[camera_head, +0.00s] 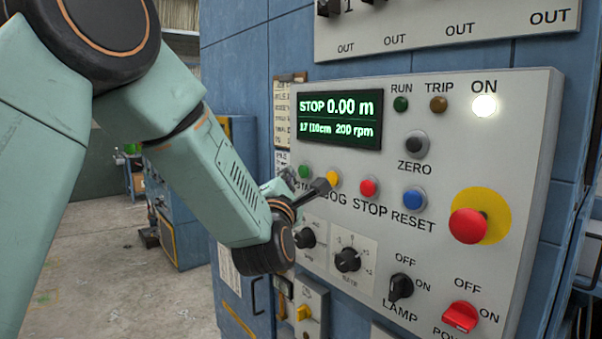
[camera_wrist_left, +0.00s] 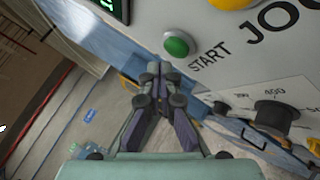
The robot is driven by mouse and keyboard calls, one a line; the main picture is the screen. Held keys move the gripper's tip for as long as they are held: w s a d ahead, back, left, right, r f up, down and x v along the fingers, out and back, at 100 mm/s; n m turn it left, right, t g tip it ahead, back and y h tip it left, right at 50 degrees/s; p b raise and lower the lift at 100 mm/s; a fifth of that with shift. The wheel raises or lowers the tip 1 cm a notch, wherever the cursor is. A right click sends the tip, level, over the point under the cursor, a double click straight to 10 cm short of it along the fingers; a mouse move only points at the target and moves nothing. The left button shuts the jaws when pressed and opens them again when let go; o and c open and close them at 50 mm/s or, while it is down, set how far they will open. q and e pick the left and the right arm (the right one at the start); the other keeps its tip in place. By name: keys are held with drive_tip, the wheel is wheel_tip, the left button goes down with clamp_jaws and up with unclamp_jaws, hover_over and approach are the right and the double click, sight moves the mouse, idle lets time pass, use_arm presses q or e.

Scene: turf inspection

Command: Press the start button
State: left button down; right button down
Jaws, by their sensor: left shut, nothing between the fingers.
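The green start button (camera_head: 304,171) sits at the left of the button row on the grey control panel, with its START label partly covered by my arm. In the left wrist view the start button (camera_wrist_left: 178,43) shows whole, just above and right of the fingertips. My left gripper (camera_head: 320,186) is shut and empty, in front of the panel just below and right of the button in the head view. In the wrist view my left gripper (camera_wrist_left: 153,70) appears apart from the button, though the depth gap is hard to judge. My right gripper is not in view.
The yellow jog button (camera_head: 333,177), red stop button (camera_head: 369,188) and blue reset button (camera_head: 414,199) follow to the right. Black knobs (camera_head: 347,260) lie below. A display (camera_head: 339,119) reads STOP 0.00 m. The ON lamp (camera_head: 484,106) is lit. A red mushroom button (camera_head: 468,226) protrudes.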

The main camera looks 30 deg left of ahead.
use_arm(q)
drive_tip(key=shift+w+d+b, duration=0.3)
drive_tip(key=shift+w+d, duration=0.05)
idle(0.4)
drive_tip(key=shift+d+r, duration=0.1)
drive_tip(key=shift+w, duration=0.25)
drive_tip(key=shift+w+d, duration=0.15)
drive_tip(key=shift+w, duration=0.1)
idle(0.6)
drive_tip(key=shift+s, duration=0.15)
idle(0.3)
drive_tip(key=shift+s+a+b, duration=0.5)
drive_tip(key=shift+s+b, duration=0.05)
drive_tip(key=shift+s, duration=0.15)
